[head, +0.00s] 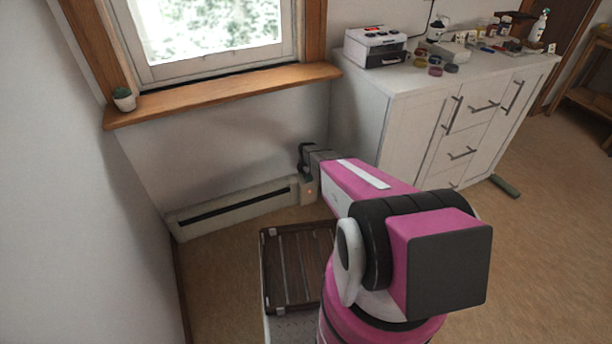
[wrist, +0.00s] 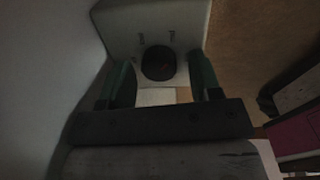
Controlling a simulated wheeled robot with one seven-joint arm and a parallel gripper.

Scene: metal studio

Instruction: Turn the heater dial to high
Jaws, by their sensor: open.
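The heater (head: 235,208) is a long, low white unit with a dark slot, along the wall below the window. Its right end box (head: 308,192) shows a small orange light; my arm hides part of it. In the wrist view the dial (wrist: 158,63) is a round black knob on the pale end box (wrist: 120,22), with small dark marks beside it that I cannot read. My gripper (wrist: 164,82) is open, with one green finger on each side of the dial. I cannot tell whether either finger touches it. In the head view my gripper (head: 308,158) is at the heater's right end.
A white cabinet (head: 395,125) with several objects on top stands right of the heater. A wooden sill (head: 220,95) with a small potted plant (head: 124,99) is above it. A dark slatted surface (head: 292,262) is in front. Open floor (head: 545,200) lies to the right.

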